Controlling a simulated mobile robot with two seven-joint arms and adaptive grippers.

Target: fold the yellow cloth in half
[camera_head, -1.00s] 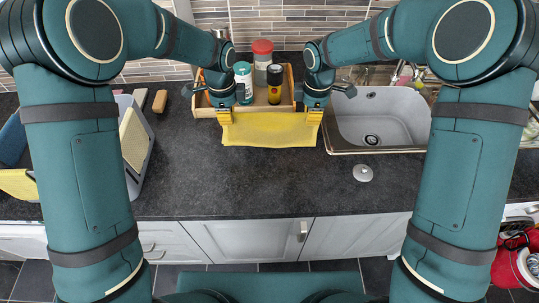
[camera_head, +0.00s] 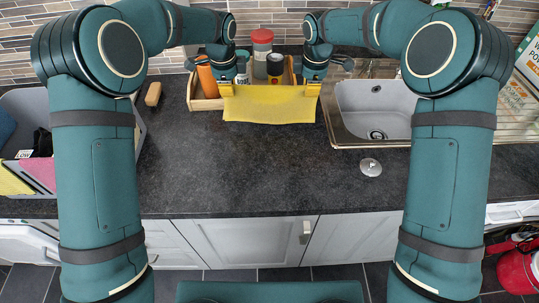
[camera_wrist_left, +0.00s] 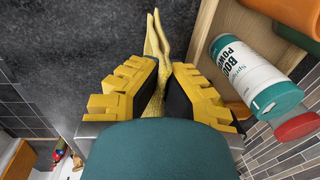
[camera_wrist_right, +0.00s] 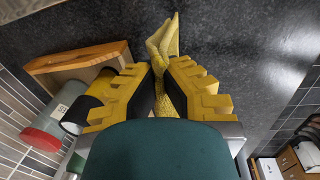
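The yellow cloth (camera_head: 268,105) hangs between my two grippers in the head view, in front of the wooden tray and over the dark worktop. My left gripper (camera_head: 228,88) is shut on its left upper corner; the left wrist view shows the cloth (camera_wrist_left: 155,75) pinched between the yellow fingers. My right gripper (camera_head: 313,88) is shut on its right upper corner; the right wrist view shows the cloth (camera_wrist_right: 164,50) between the fingers there too. The upper edge runs nearly straight between the grippers. Whether the lower edge touches the worktop, I cannot tell.
A wooden tray (camera_head: 206,104) with several bottles and tins stands close behind the cloth. A sink (camera_head: 376,112) lies to the right, with a round metal disc (camera_head: 370,167) before it. A grey bin (camera_head: 22,105) stands at the left. The worktop's front middle (camera_head: 250,175) is clear.

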